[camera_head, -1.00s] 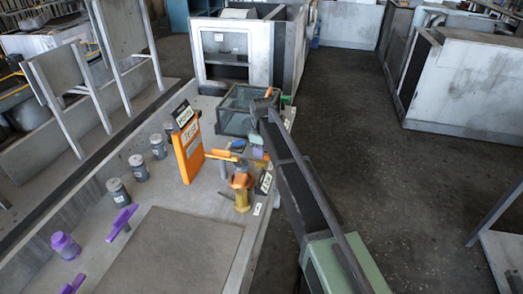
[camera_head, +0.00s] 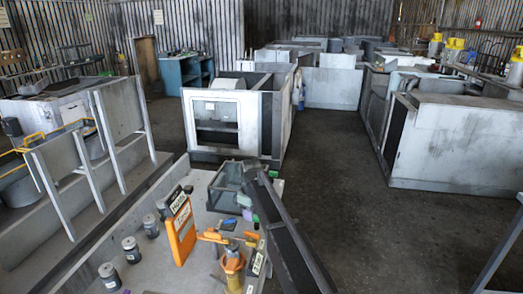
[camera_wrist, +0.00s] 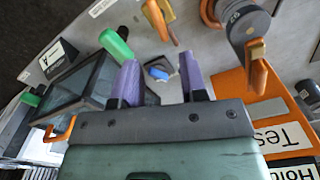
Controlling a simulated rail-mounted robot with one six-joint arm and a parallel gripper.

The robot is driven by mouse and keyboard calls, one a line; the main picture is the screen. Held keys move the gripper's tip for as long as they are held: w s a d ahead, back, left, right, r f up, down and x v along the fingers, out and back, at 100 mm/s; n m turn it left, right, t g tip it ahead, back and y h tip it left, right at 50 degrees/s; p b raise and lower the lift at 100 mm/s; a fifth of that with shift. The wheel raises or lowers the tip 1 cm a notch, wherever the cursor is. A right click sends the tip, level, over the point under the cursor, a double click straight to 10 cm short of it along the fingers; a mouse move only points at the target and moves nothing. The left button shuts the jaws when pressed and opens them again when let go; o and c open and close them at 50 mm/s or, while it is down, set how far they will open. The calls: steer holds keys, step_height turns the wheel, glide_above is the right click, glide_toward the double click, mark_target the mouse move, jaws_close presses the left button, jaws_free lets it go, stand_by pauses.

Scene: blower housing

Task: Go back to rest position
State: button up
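My gripper (camera_wrist: 158,62) shows in the wrist view with two purple fingers apart and nothing between them. A small blue item (camera_wrist: 158,73) lies on the bench beyond the gap, apart from the fingers. In the head view my dark arm reaches up over the right edge of the bench, beside a dark-framed clear bin (camera_head: 226,185). The gripper fingers are hard to make out there. The clear bin also shows in the wrist view (camera_wrist: 82,92), left of and beyond the fingers.
An orange holder (camera_head: 180,232) labelled "Test" stands on the bench near several grey jars (camera_head: 131,249). A yellow-orange tool (camera_head: 233,268) stands close to my arm. A green-handled item (camera_wrist: 116,45) lies near the left finger. The floor (camera_head: 330,190) right of the bench is open.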

steer(key=s+d+m, duration=0.6)
steer(key=s+d, duration=0.5)
steer(key=s, duration=0.4)
steer(key=s+d+m, duration=0.6)
steer(key=s+d, duration=0.5)
steer(key=s, duration=0.5)
steer(key=shift+d, duration=0.25)
